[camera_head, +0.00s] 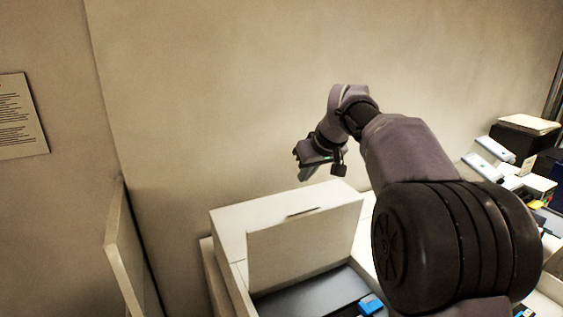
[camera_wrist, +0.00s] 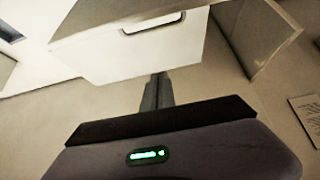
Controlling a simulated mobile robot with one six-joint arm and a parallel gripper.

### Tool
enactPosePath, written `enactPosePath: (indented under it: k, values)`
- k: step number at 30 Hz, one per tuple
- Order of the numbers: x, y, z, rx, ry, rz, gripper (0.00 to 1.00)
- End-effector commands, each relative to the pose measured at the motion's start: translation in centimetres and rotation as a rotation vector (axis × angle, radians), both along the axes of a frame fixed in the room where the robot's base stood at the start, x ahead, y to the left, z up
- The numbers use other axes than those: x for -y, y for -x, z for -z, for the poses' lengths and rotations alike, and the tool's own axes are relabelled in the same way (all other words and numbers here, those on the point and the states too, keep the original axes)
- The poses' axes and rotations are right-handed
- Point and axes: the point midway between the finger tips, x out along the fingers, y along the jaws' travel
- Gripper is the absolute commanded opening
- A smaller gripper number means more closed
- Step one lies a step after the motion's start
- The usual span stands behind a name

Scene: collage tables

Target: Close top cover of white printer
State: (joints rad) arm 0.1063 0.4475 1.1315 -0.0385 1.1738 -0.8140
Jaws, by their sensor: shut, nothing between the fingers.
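The white printer (camera_head: 228,232) stands against the wall at the lower middle of the head view. Its top cover (camera_head: 300,245) is open and stands up as a flat panel with a slot at its upper edge. The dark inside (camera_head: 315,294) of the printer shows in front of it. My gripper (camera_head: 306,174) is shut and empty, above and behind the cover's top edge, apart from it. In the wrist view, my gripper's fingers (camera_wrist: 158,82) are together, and the cover (camera_wrist: 130,60) with its slot shows beyond them. The printer's lower front is cut off.
A pale upright panel (camera_head: 130,255) stands left of the printer. A blue item (camera_head: 370,305) lies at the printer's lower right. Boxes and small devices (camera_head: 490,155) crowd the right side. A printed notice (camera_head: 18,118) hangs on the wall.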

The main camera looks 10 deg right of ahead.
Motion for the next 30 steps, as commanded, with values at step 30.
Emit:
enactPosePath:
  k: [30]
  values:
    - [-0.6, -1.6, 9.3, 0.001, 0.0, 0.001, 0.0]
